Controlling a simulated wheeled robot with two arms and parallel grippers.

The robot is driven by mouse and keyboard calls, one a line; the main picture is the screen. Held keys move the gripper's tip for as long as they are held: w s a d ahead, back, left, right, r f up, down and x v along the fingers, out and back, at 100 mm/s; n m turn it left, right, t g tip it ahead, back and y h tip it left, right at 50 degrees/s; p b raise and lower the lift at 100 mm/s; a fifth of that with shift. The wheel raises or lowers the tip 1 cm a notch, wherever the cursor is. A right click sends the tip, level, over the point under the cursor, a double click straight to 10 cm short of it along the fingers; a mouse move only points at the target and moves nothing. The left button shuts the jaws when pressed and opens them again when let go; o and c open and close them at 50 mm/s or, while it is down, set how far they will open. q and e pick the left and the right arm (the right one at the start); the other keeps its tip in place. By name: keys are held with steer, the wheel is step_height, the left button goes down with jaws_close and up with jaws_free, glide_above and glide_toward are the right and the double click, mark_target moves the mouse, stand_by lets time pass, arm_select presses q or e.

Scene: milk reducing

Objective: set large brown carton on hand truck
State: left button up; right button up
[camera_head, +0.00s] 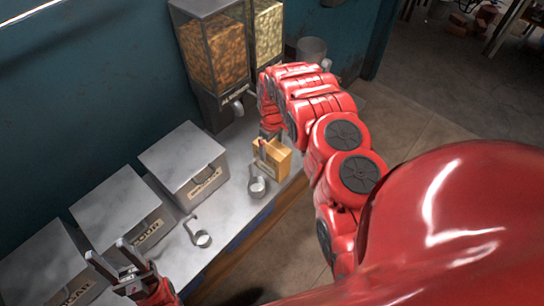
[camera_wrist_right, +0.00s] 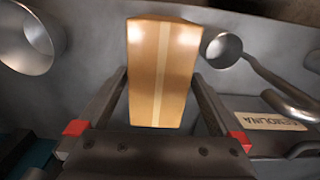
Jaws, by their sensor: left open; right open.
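The brown carton (camera_head: 272,158), a small tan box with a pale tape strip, stands on the metal counter under my right gripper (camera_head: 268,140). In the right wrist view the carton (camera_wrist_right: 162,70) lies between the two open fingers of my right gripper (camera_wrist_right: 160,105), one on each side; I cannot tell whether they touch it. My left gripper (camera_head: 120,255) is open and empty at the lower left, over the counter's near edge. No hand truck can be made out in either view.
Metal bins (camera_head: 184,163) with labels line the wall side of the counter (camera_head: 225,212). A metal scoop (camera_head: 257,187) lies close to the carton and another (camera_head: 201,238) lies nearer the left. Tall dispensers (camera_head: 212,55) stand behind. Open floor (camera_head: 440,110) is at the right.

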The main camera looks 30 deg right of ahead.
steer(key=shift+f+p, duration=0.6)
steer(key=shift+f, duration=1.15)
jaws_close()
